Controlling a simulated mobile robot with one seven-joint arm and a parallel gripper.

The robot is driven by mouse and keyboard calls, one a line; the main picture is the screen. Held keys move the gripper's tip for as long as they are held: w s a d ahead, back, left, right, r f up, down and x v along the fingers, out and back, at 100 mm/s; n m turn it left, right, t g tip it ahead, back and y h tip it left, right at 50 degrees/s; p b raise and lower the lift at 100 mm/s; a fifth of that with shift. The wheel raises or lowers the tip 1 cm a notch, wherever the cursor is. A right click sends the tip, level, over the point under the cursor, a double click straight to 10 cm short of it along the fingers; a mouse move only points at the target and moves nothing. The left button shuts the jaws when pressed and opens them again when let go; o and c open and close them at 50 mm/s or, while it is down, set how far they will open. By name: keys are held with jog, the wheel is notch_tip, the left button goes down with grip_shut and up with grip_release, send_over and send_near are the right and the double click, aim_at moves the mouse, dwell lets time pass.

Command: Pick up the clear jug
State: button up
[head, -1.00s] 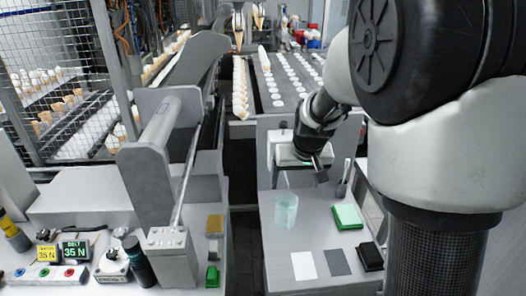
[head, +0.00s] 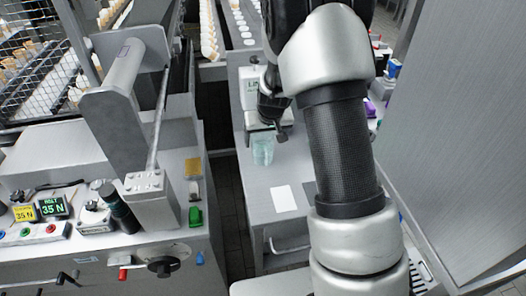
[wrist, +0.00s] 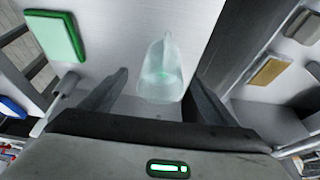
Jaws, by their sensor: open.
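The clear jug (head: 263,151) is a pale, greenish see-through vessel standing on the grey table (head: 258,190). In the head view my gripper (head: 268,127) is right above it and partly hides its top. In the wrist view the jug (wrist: 161,78) shows between the two dark fingers of my gripper (wrist: 160,76), with a gap on both sides. The fingers are apart and hold nothing. I cannot tell how far the jug reaches in between the fingertips.
A white card (head: 287,199) lies on the table in front of the jug. A green-topped box (wrist: 52,36) is at the upper left in the wrist view. A grey machine with a roller (head: 125,75) stands to the left, across a dark gap. A large grey panel (head: 465,150) is at right.

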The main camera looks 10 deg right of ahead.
aim_at(263, 143)
jog(key=x, duration=0.4)
jog(key=shift+w+a+f, duration=0.2)
jog(key=shift+f, duration=0.05)
jog(key=shift+c, duration=0.3)
jog(key=c, duration=1.4)
jog(key=shift+r, duration=0.25)
jog(key=shift+r, duration=1.5)
jog(key=s+b, duration=0.1)
jog(key=s, duration=1.6)
jog(key=shift+s+b, duration=0.3)
jog(key=shift+s, duration=0.1)
